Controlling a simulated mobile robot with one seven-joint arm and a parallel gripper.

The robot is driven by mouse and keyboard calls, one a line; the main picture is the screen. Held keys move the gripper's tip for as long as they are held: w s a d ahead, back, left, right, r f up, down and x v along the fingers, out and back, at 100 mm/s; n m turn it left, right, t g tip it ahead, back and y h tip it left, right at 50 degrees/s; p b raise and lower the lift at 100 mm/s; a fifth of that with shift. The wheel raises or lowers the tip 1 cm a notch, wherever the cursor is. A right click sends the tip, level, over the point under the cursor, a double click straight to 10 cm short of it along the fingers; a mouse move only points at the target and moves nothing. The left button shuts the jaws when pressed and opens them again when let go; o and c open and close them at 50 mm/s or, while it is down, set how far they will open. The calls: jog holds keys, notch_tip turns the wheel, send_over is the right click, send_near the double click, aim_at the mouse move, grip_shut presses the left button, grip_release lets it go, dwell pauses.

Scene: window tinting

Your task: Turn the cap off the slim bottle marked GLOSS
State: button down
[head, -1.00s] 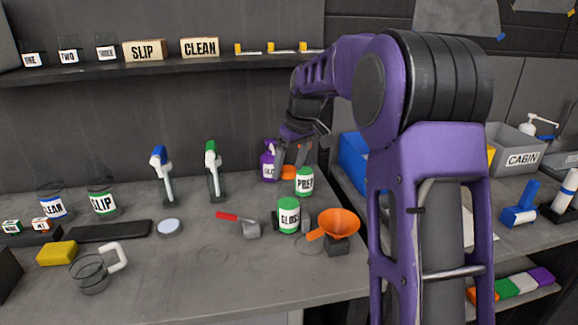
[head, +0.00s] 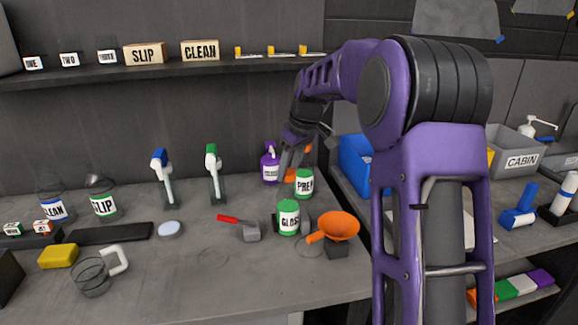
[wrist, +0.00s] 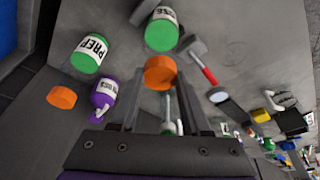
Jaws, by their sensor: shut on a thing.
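My gripper (wrist: 159,75) is shut on a round orange cap (wrist: 160,71), which sits between the fingertips. The cap also shows in the head view (head: 290,178), apart from the green-ended bottle. Whether anything is under the cap is hidden.
A PREP bottle (head: 304,184) and a purple bottle (head: 270,166) stand close to my gripper. The orange funnel (head: 338,226) and a red-handled tool (head: 240,226) flank the GLOSS bottle. Another orange piece (wrist: 62,97) lies beyond the purple bottle.

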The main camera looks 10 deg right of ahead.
jog(key=shift+r+n+p, duration=0.2)
jog(key=shift+n+p, duration=0.15)
jog(key=shift+n, duration=0.35)
jog(key=shift+f, duration=0.25)
jog(key=shift+r+p, duration=0.95)
jog(key=shift+r, duration=1.65)
jog(key=shift+a+f, duration=0.1)
jog(key=s+a+f+n+g+y+b, duration=0.1)
jog(key=s+a+f+n+b, duration=0.15)
jog(key=a, duration=0.75)
jog(key=s+a+f+n+b, duration=0.15)
jog(key=a+f, duration=0.25)
jog(key=a, duration=0.5)
jog(key=n+g+b, duration=0.2)
jog(key=n+b, duration=0.1)
jog(key=n, duration=0.1)
send_over(153, 280)
jog(key=d, duration=0.1)
notch_tip(153, 280, down, 6)
notch_tip(153, 280, down, 9)
jog(key=shift+s+f+b, duration=0.1)
jog(key=shift+f+b, duration=0.1)
jog(key=shift+b, duration=0.6)
jog(key=shift+f, duration=0.1)
